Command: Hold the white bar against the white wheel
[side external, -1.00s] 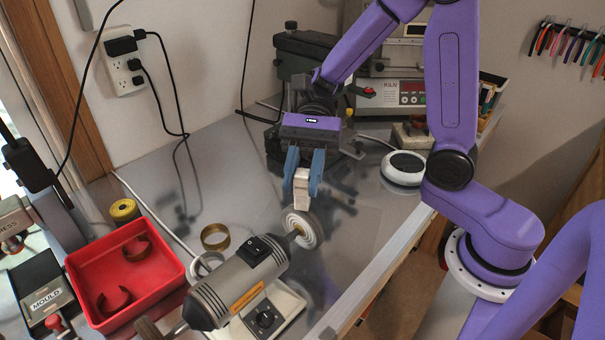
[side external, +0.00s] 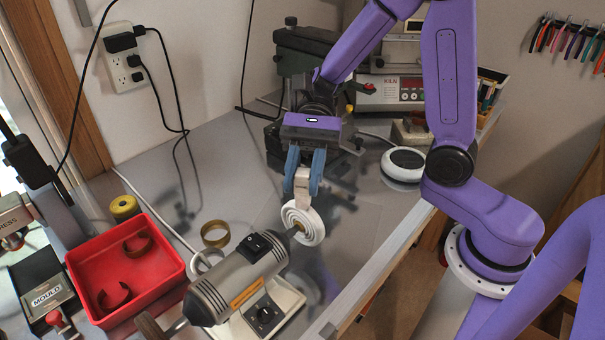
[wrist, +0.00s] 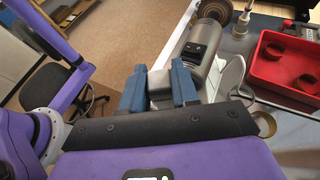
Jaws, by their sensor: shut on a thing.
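In the wrist view the bar (wrist: 160,86) shows between the blue fingers, with the polisher (wrist: 200,50) beyond. The white wheel is mostly hidden there.
A red tray (side external: 165,262) with curved brown pieces stands left of the polisher. A brass ring (side external: 215,234) and a yellow roll (side external: 124,207) lie nearby. A white round device (side external: 404,164) is at the right edge. Bench right of the wheel is clear.

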